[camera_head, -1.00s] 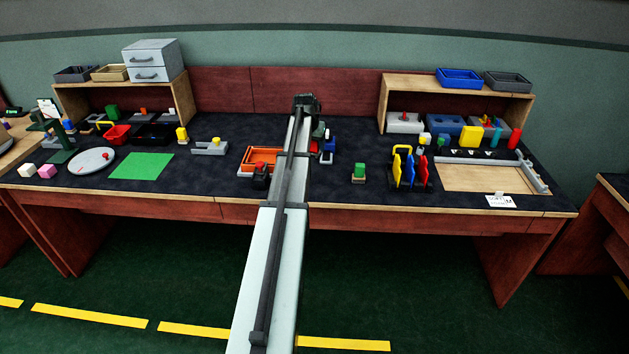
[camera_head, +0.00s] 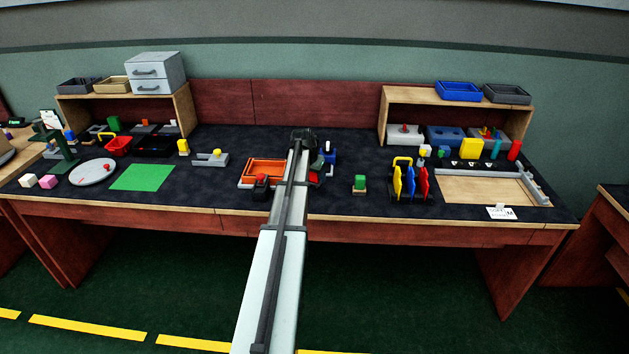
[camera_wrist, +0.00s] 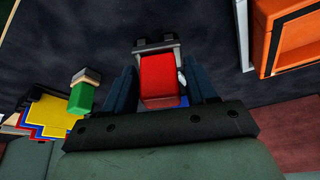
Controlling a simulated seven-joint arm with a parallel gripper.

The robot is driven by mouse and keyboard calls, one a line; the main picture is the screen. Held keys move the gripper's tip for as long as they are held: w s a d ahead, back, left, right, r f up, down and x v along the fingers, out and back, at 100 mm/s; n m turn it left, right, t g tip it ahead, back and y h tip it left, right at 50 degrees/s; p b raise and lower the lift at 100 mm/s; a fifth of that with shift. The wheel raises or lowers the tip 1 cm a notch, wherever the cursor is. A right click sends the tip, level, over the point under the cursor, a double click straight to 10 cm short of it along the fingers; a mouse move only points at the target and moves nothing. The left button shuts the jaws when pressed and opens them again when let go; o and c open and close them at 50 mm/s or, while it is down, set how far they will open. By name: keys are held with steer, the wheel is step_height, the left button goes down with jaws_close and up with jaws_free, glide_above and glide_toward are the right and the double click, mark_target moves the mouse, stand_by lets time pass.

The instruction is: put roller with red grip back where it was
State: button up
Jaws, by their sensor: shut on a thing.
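The red grip (camera_wrist: 158,80) of the roller is between the two dark blue fingers of my gripper (camera_wrist: 163,88) in the wrist view. My gripper is shut on it. A grey bracket-like piece (camera_wrist: 157,44) shows just past the red grip; I cannot tell whether it is part of the roller or a holder. A bit of white and blue shows beside and below the grip. In the head view my arm hides most of my gripper, and a small red patch (camera_head: 314,178) shows at the arm's right side.
An orange tray (camera_head: 264,169) lies left of my arm, also in the wrist view (camera_wrist: 268,60). A green block (camera_head: 359,183) and a rack of coloured plates (camera_head: 410,181) stand to the right. Dark tabletop lies between.

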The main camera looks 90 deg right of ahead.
steer(key=shift+f, duration=1.15)
steer(key=shift+f, duration=0.15)
steer(key=o, duration=1)
steer(key=v, duration=1.2)
steer(key=shift+w, duration=0.1)
